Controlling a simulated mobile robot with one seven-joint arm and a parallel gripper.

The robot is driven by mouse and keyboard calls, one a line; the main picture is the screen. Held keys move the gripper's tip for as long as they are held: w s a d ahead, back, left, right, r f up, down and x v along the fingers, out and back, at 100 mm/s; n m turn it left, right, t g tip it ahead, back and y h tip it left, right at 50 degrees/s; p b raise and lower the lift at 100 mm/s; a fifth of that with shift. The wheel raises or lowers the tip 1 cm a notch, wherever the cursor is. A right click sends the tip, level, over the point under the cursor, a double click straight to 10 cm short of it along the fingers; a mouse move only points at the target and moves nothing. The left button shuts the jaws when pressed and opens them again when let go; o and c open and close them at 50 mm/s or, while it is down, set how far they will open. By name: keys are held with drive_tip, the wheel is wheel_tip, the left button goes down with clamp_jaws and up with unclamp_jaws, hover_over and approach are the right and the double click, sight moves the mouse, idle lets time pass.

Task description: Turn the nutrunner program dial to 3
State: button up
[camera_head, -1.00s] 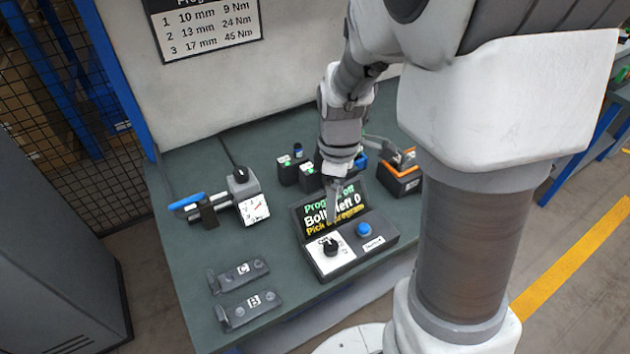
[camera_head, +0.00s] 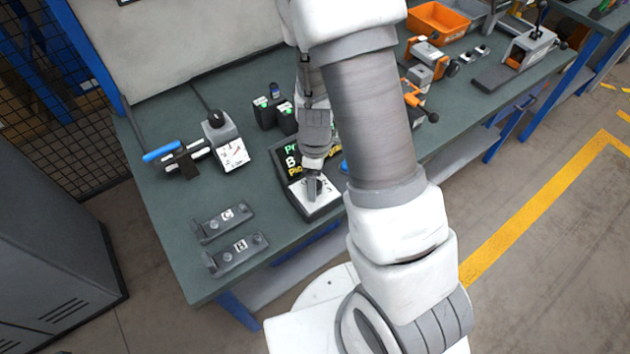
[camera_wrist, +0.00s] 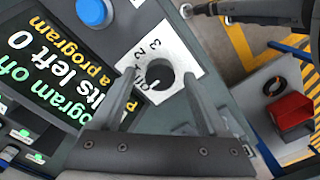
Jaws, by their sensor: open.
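The nutrunner program dial (camera_wrist: 155,79) is a black round knob on a white plate (camera_wrist: 173,48) with printed marks, 2 and 3 readable. My gripper (camera_wrist: 160,75) is open, its two fingers on either side of the knob in the wrist view. I cannot tell whether they touch it. In the head view my gripper (camera_head: 313,191) is over the front of the control box (camera_head: 320,212) and hides the dial. The display (camera_wrist: 45,70) reads program off, bolts left 0, pick a program. The knob's pointer is not clear.
A blue button (camera_wrist: 92,11) sits beside the dial plate. Holders marked C (camera_head: 224,221) and B (camera_head: 238,252) lie left of the box. A tool with a blue handle (camera_head: 163,150) and black batteries (camera_head: 265,112) stand behind.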

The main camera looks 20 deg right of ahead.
drive_tip(key=shift+f, duration=0.2)
clamp_jaws()
idle(0.3)
